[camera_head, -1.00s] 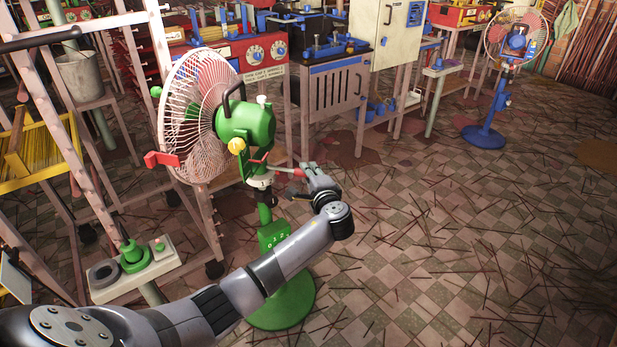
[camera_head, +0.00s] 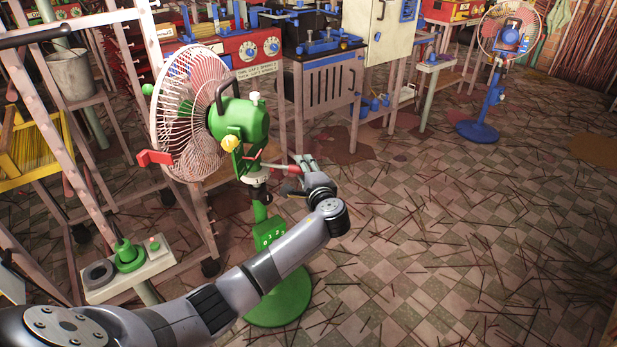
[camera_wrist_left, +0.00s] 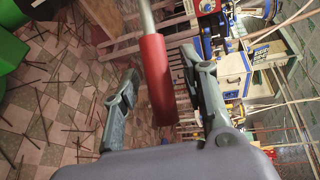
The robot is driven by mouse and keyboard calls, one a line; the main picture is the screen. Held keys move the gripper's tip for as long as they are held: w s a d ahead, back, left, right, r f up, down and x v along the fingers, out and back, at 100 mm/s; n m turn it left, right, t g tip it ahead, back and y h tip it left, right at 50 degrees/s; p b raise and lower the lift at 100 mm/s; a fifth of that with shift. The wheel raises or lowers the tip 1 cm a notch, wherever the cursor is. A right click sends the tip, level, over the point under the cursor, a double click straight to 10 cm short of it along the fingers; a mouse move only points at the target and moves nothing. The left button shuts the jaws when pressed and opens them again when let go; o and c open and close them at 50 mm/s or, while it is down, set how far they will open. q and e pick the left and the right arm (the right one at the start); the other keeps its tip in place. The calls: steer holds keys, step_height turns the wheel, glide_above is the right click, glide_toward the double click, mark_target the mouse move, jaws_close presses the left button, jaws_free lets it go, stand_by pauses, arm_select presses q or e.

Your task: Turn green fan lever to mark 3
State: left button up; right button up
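The green fan (camera_head: 243,119) stands at left centre of the head view on a round green base (camera_head: 284,303). A green switch box with white digits (camera_head: 268,236) sits on its post; the digits are too small to read surely. A thin lever with a red handle (camera_head: 278,167) sticks out to the right from the fan's neck. My left gripper (camera_head: 300,164) is at the lever's outer end. In the left wrist view the red handle (camera_wrist_left: 155,75) lies between the two spread fingers (camera_wrist_left: 163,95), with gaps visible beside it. My right gripper is not in view.
A workbench (camera_head: 320,95) and white cabinet (camera_head: 378,30) are behind the fan. A blue fan (camera_head: 494,95) stands far right. The stick-strewn floor (camera_head: 450,240) at right is open.

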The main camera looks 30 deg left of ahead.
arm_select(q)
steer(key=v, duration=1.1)
steer(key=shift+s+d, duration=0.2)
steer(key=shift+s, duration=0.05)
steer(key=shift+r, duration=0.1)
